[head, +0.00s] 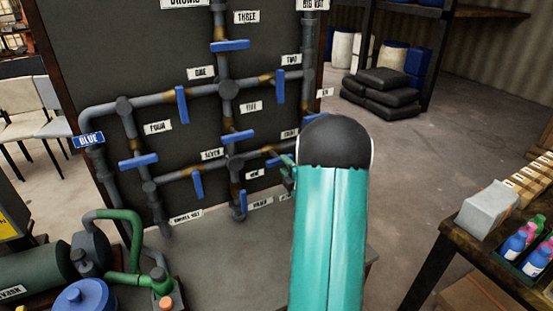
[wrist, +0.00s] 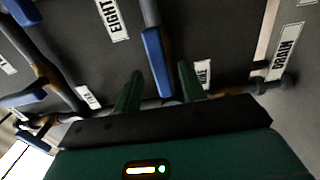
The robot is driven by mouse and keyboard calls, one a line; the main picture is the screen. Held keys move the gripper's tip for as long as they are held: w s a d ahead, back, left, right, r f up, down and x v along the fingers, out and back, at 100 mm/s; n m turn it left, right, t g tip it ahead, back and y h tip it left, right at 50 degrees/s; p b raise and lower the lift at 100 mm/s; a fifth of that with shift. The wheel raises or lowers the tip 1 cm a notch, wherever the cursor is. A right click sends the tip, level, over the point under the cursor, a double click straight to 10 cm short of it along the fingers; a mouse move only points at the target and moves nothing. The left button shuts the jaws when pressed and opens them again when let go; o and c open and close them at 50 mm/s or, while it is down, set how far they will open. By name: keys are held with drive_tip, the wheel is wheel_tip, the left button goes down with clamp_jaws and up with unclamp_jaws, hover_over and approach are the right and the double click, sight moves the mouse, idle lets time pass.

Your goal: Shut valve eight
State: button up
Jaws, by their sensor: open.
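The label EIGHT (wrist: 112,20) is clear in the wrist view; in the head view it is partly hidden by my arm. The blue lever handle of valve eight (wrist: 155,50) lies roughly along its grey pipe in the wrist view. In the head view this handle (head: 274,161) shows just left of my gripper (head: 288,170), which is mostly hidden by my teal arm. In the wrist view my gripper (wrist: 160,68) is open, its two green fingers on either side of the handle's near end. I cannot tell whether they touch it.
Other blue valve handles sit close by on the pipes, including one under FIVE (head: 237,137) and one by SEVEN (head: 197,184). A DRAIN label (wrist: 285,50) is at the right. A table with bottles (head: 515,243) stands right, a green pump (head: 120,260) lower left.

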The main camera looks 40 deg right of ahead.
sight(281, 162)
drive_tip(key=x, duration=0.6)
drive_tip(key=shift+a, duration=0.1)
clamp_jaws()
